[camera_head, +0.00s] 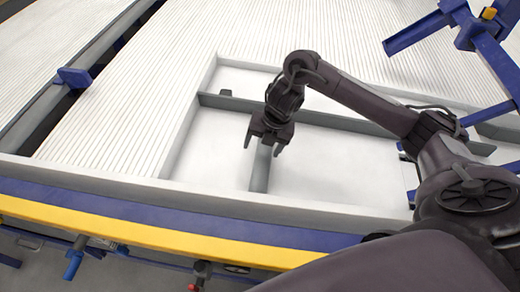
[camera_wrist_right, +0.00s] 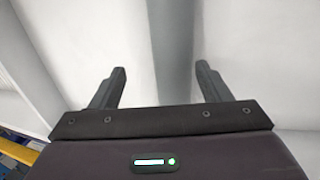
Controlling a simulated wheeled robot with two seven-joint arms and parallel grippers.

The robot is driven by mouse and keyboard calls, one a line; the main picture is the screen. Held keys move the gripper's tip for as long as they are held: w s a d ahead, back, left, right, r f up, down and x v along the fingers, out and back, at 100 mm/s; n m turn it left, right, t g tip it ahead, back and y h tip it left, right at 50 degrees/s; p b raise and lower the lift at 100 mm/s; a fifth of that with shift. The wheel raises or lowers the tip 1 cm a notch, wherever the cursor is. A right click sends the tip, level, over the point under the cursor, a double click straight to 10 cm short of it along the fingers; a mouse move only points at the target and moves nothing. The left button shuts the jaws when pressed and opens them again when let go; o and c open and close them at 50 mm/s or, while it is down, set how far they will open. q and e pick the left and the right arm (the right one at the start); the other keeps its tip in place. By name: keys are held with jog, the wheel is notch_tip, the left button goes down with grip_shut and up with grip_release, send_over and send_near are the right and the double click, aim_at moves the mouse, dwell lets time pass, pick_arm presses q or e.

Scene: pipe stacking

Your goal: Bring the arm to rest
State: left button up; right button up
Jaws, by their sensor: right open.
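My right gripper (camera_head: 263,144) hangs from my dark arm, above the white framed tray (camera_head: 215,160) with grey dividers. Its two fingers point down on either side of a short grey divider (camera_head: 261,172) as seen from the head. In the right wrist view the gripper (camera_wrist_right: 160,78) has its fingers spread apart with nothing between them. The divider (camera_wrist_right: 168,45) runs behind the gap between the fingers. I cannot tell how far the fingertips are from the tray floor. My left gripper does not show.
A slatted white surface (camera_head: 120,120) lies to the left of the tray. A blue frame post (camera_head: 490,55) stands at the upper right. A yellow and blue rail (camera_head: 150,233) runs along the front edge.

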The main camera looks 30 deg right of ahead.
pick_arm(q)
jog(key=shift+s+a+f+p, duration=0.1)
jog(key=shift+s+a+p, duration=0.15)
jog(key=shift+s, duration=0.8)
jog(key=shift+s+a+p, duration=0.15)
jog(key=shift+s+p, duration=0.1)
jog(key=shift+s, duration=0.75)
pick_arm(e)
jog(key=shift+v, duration=2.05)
